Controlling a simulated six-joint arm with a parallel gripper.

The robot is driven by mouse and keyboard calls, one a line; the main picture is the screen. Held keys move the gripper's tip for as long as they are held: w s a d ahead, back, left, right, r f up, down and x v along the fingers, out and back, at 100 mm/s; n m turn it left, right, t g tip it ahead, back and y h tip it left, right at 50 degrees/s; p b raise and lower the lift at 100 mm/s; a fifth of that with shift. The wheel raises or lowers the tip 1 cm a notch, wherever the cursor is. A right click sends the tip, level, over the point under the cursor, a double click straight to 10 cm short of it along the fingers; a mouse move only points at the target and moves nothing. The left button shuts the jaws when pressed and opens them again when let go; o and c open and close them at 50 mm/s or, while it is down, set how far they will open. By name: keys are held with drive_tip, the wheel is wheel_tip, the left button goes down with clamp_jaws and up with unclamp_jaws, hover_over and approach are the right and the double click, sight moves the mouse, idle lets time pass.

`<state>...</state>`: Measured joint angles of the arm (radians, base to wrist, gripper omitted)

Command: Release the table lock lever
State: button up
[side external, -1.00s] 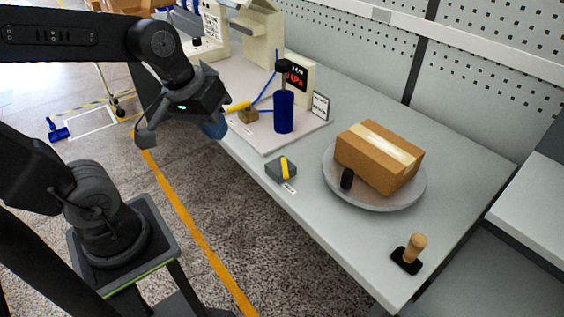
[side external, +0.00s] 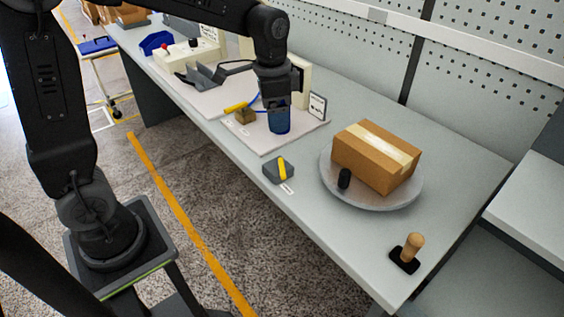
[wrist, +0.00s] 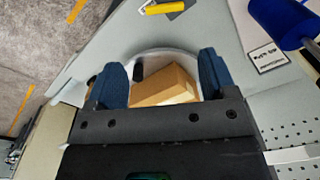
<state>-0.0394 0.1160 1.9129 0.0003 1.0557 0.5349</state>
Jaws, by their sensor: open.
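A yellow lever (side external: 282,168) sits on a small grey block (side external: 274,173) near the table's front edge, left of the round turntable (side external: 372,202). The lever also shows at the top edge of the wrist view (wrist: 165,7), partly cut off. The turntable carries a taped cardboard box (side external: 372,158) and a black knob (side external: 344,178). My gripper (side external: 279,122) hangs in front of the blue cylinder area, behind and above the lever in the side view. In the wrist view my gripper (wrist: 162,78) is open, its two blue fingers wide apart with nothing held.
A pale board holds a brass valve (side external: 245,116) with another yellow handle (side external: 235,107) and a small sign (side external: 317,107). The blue cylinder shows in the wrist view (wrist: 285,20). A wooden-handled stamp (side external: 412,248) stands front right. The table between lever and stamp is clear.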

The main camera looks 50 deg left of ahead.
sight(282, 166)
drive_tip(key=o, duration=0.4)
drive_tip(key=shift+w+a+f+m+g, duration=0.15)
drive_tip(key=shift+w+f+m+g, duration=0.2)
drive_tip(key=shift+w+f, duration=0.8)
wheel_tip(282, 166, down, 14)
drive_tip(key=shift+s+r, duration=0.1)
drive_tip(key=shift+r, duration=0.1)
drive_tip(key=shift+c, duration=0.4)
